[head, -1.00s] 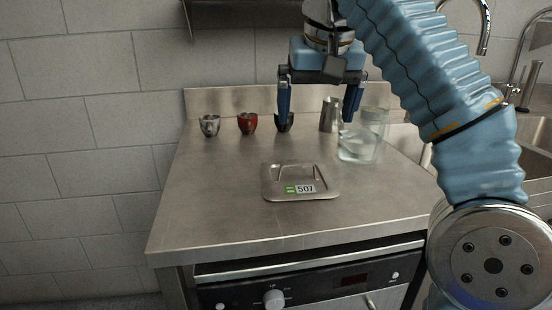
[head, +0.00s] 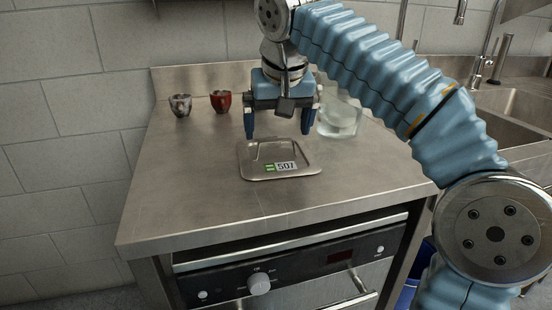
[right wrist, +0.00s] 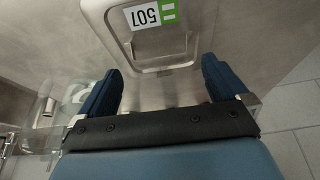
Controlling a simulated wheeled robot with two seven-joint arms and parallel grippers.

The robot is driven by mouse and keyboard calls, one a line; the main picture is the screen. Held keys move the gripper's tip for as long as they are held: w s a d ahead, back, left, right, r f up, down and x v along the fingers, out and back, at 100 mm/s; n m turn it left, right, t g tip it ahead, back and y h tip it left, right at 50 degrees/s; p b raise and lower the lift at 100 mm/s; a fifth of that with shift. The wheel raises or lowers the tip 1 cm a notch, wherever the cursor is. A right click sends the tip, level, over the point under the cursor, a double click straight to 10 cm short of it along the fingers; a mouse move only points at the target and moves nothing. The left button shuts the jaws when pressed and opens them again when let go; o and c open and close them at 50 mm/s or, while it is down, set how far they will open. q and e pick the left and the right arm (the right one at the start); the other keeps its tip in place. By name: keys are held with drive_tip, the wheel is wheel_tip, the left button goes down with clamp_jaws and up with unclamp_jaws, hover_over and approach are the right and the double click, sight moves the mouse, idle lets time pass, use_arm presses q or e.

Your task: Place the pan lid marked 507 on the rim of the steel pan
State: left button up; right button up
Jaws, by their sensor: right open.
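The pan lid marked 507 (head: 262,172) is a square steel lid with rounded corners, lying flat on the steel counter. It has a raised handle, and a white and green label on its near side. It also shows in the right wrist view (right wrist: 120,35). My right gripper (head: 279,134) is open and empty, pointing down above the far side of the lid. In the right wrist view its two dark blue fingers (right wrist: 160,68) are spread apart near the lid's edge. I see no steel pan in these views. My left gripper is not in view.
A steel cup (head: 180,105) and a red cup (head: 221,101) stand at the back left of the counter (head: 190,205). A clear glass container (head: 338,120) stands right of my gripper. A sink (head: 515,108) is at the right. The counter's left and front are clear.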

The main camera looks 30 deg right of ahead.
sight(276, 149)
drive_tip(key=x, duration=0.3)
drive_tip(key=shift+a, duration=0.1)
drive_tip(key=c, duration=1.1)
drive_tip(key=shift+o, duration=0.2)
drive_tip(key=shift+r, duration=0.1)
drive_tip(key=shift+r, duration=0.1)
